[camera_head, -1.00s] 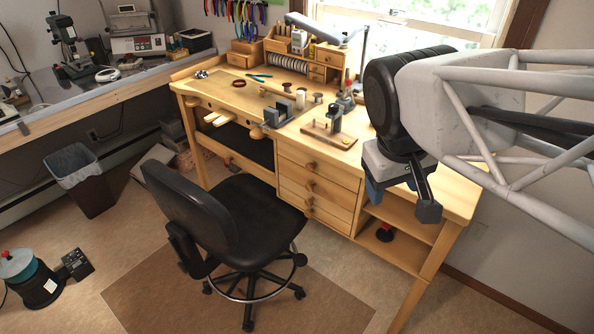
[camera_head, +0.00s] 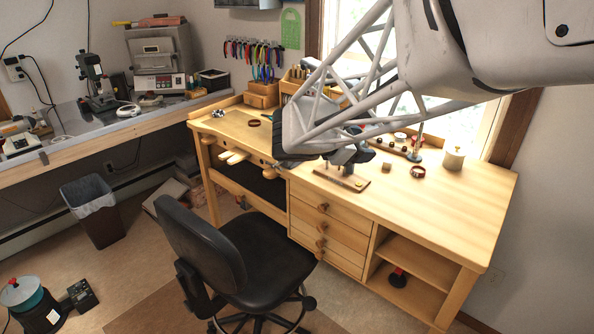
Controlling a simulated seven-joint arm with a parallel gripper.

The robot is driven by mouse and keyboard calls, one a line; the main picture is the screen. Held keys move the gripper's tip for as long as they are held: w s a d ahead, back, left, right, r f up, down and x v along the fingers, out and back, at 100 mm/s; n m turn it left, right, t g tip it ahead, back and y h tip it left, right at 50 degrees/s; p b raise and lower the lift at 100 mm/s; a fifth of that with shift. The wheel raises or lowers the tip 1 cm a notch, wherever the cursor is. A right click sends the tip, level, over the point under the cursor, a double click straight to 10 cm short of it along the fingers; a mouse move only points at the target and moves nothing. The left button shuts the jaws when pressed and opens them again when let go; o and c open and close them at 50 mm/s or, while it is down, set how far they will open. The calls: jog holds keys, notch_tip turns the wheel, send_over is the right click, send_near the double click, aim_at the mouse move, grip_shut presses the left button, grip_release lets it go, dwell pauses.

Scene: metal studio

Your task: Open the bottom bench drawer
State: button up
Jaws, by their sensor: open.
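The wooden bench (camera_head: 452,205) has a stack of drawers with round wooden knobs below its top, left of the open shelves. The bottom drawer (camera_head: 342,261) is the lowest front in this stack and looks shut, flush with those above. A knob (camera_head: 320,254) shows low on the stack, close to the chair seat's right edge. My arm crosses above the bench top from the upper right, ending in a dark rounded joint over the bench.
A black office chair (camera_head: 201,243) stands close in front of the drawers, at their left. The floor right of the chair is clear.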

jog(key=w+a+f+n+t, duration=0.1)
jog(key=w+a+n+t, duration=0.6)
jog(key=w+a+n, duration=0.3)
jog(key=m, duration=0.1)
send_near(318, 257)
jog(key=shift+w+d+f+h, duration=0.15)
jog(key=shift+w+d, duration=0.25)
jog(key=shift+w, duration=0.2)
jog(key=shift+w+d+h, duration=0.15)
jog(key=shift+w+d, duration=0.25)
jog(key=shift+w, duration=0.2)
jog(key=shift+d, duration=0.1)
jog(key=shift+x, duration=3.85)
jog(key=shift+f, duration=0.15)
grip_shut()
